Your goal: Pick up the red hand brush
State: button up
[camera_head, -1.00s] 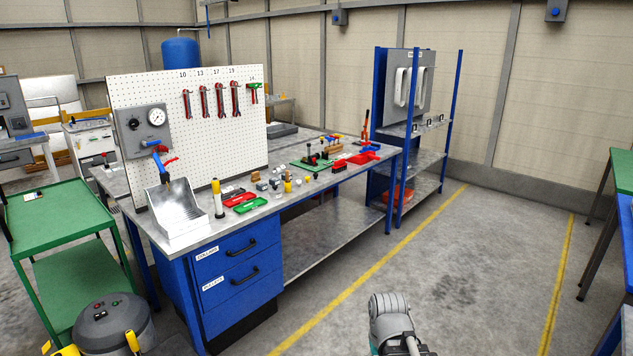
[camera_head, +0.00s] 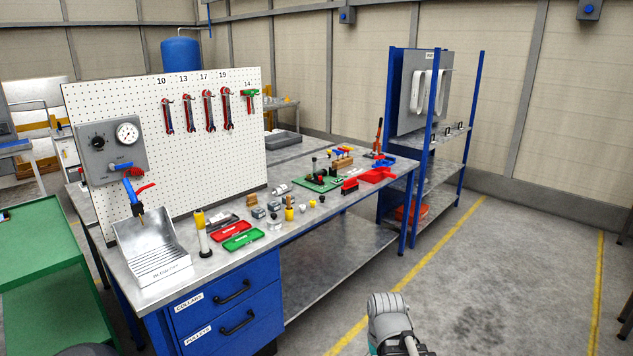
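A small red object with a dark underside, which looks like the red hand brush (camera_head: 350,185), lies on the grey workbench (camera_head: 293,215), just left of a red open bin (camera_head: 377,175). It is too small to be certain of its shape. A grey rounded part of my arm shows at the bottom, right of the bench and well apart from the red object. My gripper's fingers are not visible.
A green board with dark knobs (camera_head: 320,181), several small parts, shallow trays (camera_head: 242,240) and a metal chute (camera_head: 152,256) crowd the bench. A pegboard (camera_head: 238,88) stands at its left. A blue-framed rack (camera_head: 404,190) is behind. The floor at right is clear.

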aim_at(351, 185)
jog(key=u, duration=0.05)
jog(key=i, duration=0.85)
jog(key=z, duration=0.7)
jog(key=i, duration=2.2)
jog(key=u, duration=0.2)
